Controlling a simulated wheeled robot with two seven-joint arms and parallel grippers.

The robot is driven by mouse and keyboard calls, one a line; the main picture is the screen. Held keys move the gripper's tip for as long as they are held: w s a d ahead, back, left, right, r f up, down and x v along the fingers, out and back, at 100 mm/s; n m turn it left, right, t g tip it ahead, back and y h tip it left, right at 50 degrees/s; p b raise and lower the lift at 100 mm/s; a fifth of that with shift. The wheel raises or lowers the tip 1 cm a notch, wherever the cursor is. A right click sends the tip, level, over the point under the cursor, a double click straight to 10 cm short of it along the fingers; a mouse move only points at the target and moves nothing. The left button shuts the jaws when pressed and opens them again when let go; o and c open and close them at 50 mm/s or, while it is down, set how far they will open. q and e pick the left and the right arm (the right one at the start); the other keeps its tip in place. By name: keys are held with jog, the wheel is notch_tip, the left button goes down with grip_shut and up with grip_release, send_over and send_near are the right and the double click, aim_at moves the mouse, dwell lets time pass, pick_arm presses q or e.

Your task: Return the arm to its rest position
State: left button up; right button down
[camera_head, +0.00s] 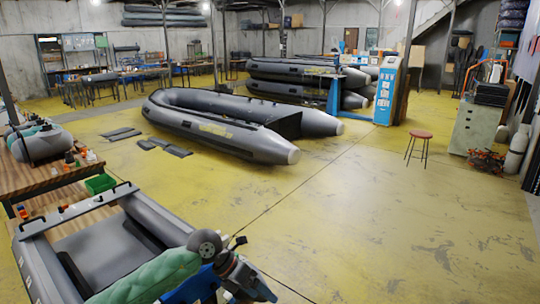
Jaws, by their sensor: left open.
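My left gripper (237,243) shows at the bottom, left of centre, small and dark, beside my grey and blue arm links. It is open, with nothing seen between its fingers. It is in front of the near grey inflatable boat (95,250), over the yellow floor just right of the boat. Part of the arm is cut off by the bottom edge. My right gripper is not in view.
A wooden table (50,180) with a green box (99,184) stands at left. A large grey boat (225,125) lies farther back. A red stool (420,135) stands at right. The floor at right front is clear.

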pick_arm(q)
jog(key=s+d+r+n+t+h+b, duration=0.2)
jog(key=d+r+n+t+h, duration=0.4)
jog(key=d+n+h, duration=0.45)
jog(key=w+a+f+n+t+y+b, duration=0.35)
jog(key=a+f+n+t+y, duration=1.15)
jog(key=n, duration=0.8)
jog(key=s+a+f+n+g+y, duration=0.2)
jog(key=a+f+g, duration=0.1)
jog(key=f, duration=0.2)
jog(key=s+a+f+n+g+y, duration=0.1)
jog(key=s+a+f+n+g, duration=0.2)
jog(key=f, duration=0.2)
jog(key=s+a+f+n+g+b, duration=0.1)
jog(key=s+f+n+g, duration=0.1)
jog(key=s+f+g, duration=0.4)
jog(key=s+a+f+n+g+b, duration=0.1)
jog(key=s+f+g, duration=0.5)
jog(key=s+f, duration=0.7)
jog(key=s, duration=0.8)
jog(key=shift+f+n+b, duration=0.3)
jog(key=shift+n, duration=0.05)
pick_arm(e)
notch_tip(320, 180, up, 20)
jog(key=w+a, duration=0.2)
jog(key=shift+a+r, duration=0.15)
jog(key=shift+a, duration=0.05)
